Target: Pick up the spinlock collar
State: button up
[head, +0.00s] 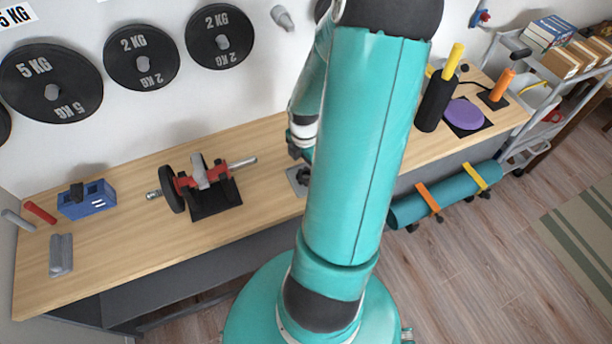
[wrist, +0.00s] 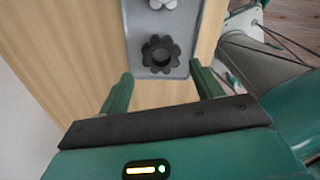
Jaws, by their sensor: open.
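A black star-shaped spinlock collar (wrist: 160,55) lies on a grey tray (wrist: 182,68) in the wrist view, near the tray's near end. In the head view the dark collar (head: 304,178) and the tray (head: 291,174) show partly, beside my arm that hides the rest. My gripper (wrist: 161,80) is open and empty, its two green fingers pointing toward the tray with the collar ahead, between their lines. The fingers do not touch the collar. In the head view my gripper (head: 299,153) shows only in part behind my arm.
A pale metal piece (wrist: 163,4) lies farther along the tray. On the wooden bench (head: 130,245) a red-and-black dumbbell stand (head: 205,185) is left of the tray, with a blue box (head: 87,199) farther left. Weight plates (head: 141,56) hang on the wall behind.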

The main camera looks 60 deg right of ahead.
aim_at(305, 173)
jog(key=f, duration=0.4)
jog(key=shift+a+f, duration=0.2)
jog(key=shift+f, duration=0.2)
jog(key=c, duration=0.8)
